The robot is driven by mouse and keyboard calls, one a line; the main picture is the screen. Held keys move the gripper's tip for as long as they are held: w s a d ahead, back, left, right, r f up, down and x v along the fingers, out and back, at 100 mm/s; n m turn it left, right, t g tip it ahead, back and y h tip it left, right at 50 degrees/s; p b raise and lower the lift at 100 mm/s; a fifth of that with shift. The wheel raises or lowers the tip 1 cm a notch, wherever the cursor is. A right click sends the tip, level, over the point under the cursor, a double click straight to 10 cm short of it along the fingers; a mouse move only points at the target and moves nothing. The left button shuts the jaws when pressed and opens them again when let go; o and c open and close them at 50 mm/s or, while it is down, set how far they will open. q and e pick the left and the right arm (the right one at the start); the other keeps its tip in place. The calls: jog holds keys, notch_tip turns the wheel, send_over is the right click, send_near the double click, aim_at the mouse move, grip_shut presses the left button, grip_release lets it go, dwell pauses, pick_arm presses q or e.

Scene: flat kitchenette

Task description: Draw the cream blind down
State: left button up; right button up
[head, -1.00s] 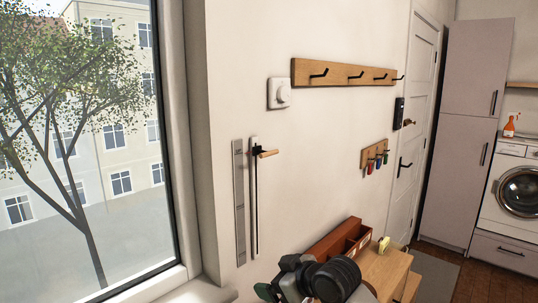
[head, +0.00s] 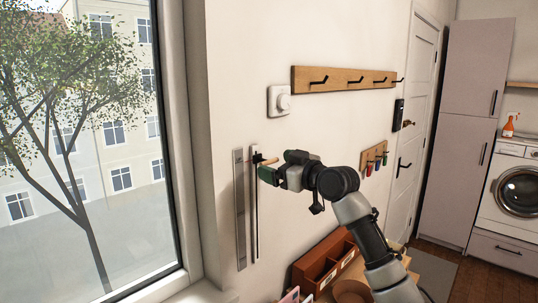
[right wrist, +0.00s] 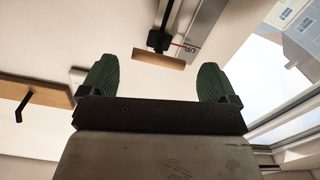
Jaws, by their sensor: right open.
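The cream blind itself does not show in these views; the visible window pane (head: 85,150) is uncovered. On the wall right of the window is a slim vertical track (head: 254,215) with a wooden handle (head: 270,161) near its top. Beside it runs a grey strip (head: 240,215); in the right wrist view it bears lettering that seems to read "UP". My right gripper (head: 267,174) is open at the handle. In the right wrist view the handle (right wrist: 158,61) appears between the two green fingertips, with gaps on both sides. My left gripper is out of view.
A white dial (head: 281,101) and a wooden hook rail (head: 345,79) are on the wall above my right arm. A small key rack (head: 373,158) hangs to the right. A brown organiser (head: 325,262) stands on the cabinet below.

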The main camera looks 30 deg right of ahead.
aim_at(271, 163)
jog(key=shift+p+x, duration=0.5)
jog(key=shift+x, duration=1.2)
jog(key=shift+f, duration=0.1)
jog(key=c, duration=1.1)
notch_tip(271, 163, down, 26)
jog(key=b, duration=2)
jog(key=shift+f, duration=0.1)
jog(key=o, duration=1.1)
jog(key=shift+a, duration=0.1)
